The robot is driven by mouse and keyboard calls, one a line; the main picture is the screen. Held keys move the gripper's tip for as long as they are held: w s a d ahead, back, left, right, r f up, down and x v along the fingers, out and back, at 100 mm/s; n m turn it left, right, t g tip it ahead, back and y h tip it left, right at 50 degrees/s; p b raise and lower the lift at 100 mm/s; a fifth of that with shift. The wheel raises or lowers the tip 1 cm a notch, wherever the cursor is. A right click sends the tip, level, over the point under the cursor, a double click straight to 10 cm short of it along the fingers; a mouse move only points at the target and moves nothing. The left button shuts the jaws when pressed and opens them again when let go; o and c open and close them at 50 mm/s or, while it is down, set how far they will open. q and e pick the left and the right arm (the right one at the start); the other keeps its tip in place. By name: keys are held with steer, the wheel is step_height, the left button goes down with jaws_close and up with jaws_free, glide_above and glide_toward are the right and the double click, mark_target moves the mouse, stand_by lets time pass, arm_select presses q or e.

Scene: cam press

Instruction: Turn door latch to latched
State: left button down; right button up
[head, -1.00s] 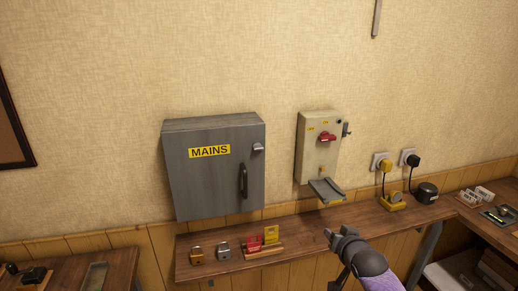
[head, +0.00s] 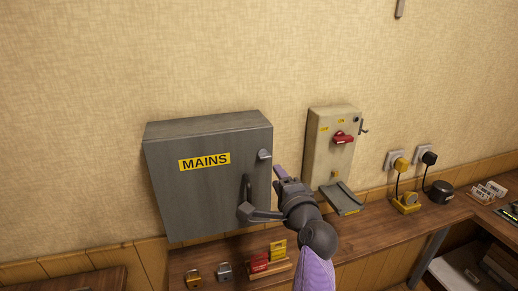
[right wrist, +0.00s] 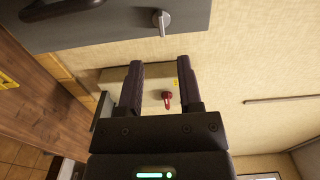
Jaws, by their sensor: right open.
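The door latch (head: 264,154) is a small silver lever on the upper right of the grey MAINS cabinet's door (head: 205,195). In the head view it lies roughly level. In the right wrist view the latch (right wrist: 162,22) shows at the top, its lever pointing down the picture toward the gap between my fingers. My right gripper (head: 261,190) is open and empty, just below the latch in the head view, with one finger overlapping the cabinet's front near its handle. The fingers (right wrist: 162,64) stand apart from the latch. My left gripper is out of view.
The dark door handle (head: 246,188) is partly behind my right gripper. A beige switch box (head: 322,150) with a red knob (head: 342,138) hangs to the right. Padlocks (head: 224,271) and red and yellow tags (head: 260,262) sit on the shelf below.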

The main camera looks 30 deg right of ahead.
mark_target(266, 158)
steer(key=x, duration=0.9)
steer(key=shift+r+b, duration=0.1)
steer(key=shift+b, duration=0.25)
jaws_close()
